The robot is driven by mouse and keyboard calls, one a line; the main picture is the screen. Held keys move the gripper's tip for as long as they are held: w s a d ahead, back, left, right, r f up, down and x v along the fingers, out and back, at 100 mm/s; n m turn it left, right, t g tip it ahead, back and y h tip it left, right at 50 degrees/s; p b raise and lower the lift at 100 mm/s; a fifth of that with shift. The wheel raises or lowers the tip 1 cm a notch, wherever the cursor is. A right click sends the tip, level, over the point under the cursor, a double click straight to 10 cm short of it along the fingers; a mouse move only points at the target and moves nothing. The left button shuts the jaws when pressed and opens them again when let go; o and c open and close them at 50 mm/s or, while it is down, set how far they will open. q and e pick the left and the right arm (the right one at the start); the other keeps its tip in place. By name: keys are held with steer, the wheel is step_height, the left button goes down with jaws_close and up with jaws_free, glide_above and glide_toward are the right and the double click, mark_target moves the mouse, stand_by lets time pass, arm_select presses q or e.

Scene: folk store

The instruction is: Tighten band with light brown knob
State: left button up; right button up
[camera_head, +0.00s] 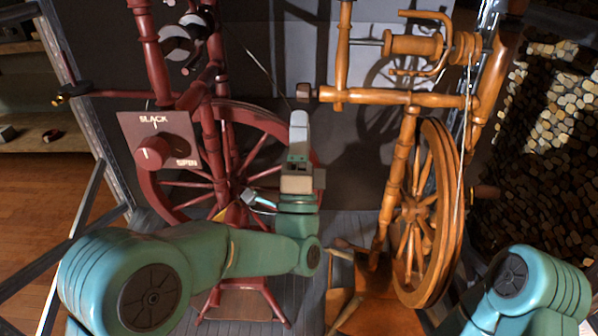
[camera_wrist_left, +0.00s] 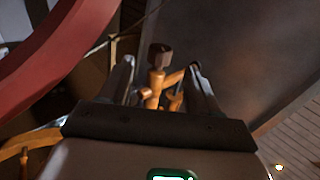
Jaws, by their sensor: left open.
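The light brown spinning wheel (camera_head: 414,200) stands right of center in the head view. A brown faceted knob (camera_head: 303,91) caps the left end of its horizontal bar (camera_head: 390,97). A thin pale band (camera_head: 463,150) runs down from the bobbin area to the wheel's rim. My left gripper (camera_head: 299,122) points upward just below the knob. In the left wrist view the left gripper (camera_wrist_left: 160,75) is open, and the knob (camera_wrist_left: 160,55) shows beyond and between its two fingers, apparently untouched. My right gripper is out of view; only part of that arm shows at lower right.
A dark red spinning wheel (camera_head: 250,140) stands at left, behind my left arm. It carries a panel (camera_head: 128,127) marked SLACK and SPIN with a red knob (camera_head: 150,152). Stacked logs (camera_head: 550,120) fill the right side.

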arm_select(q)
steer(key=b+v, duration=0.2)
steer(key=v, duration=0.7)
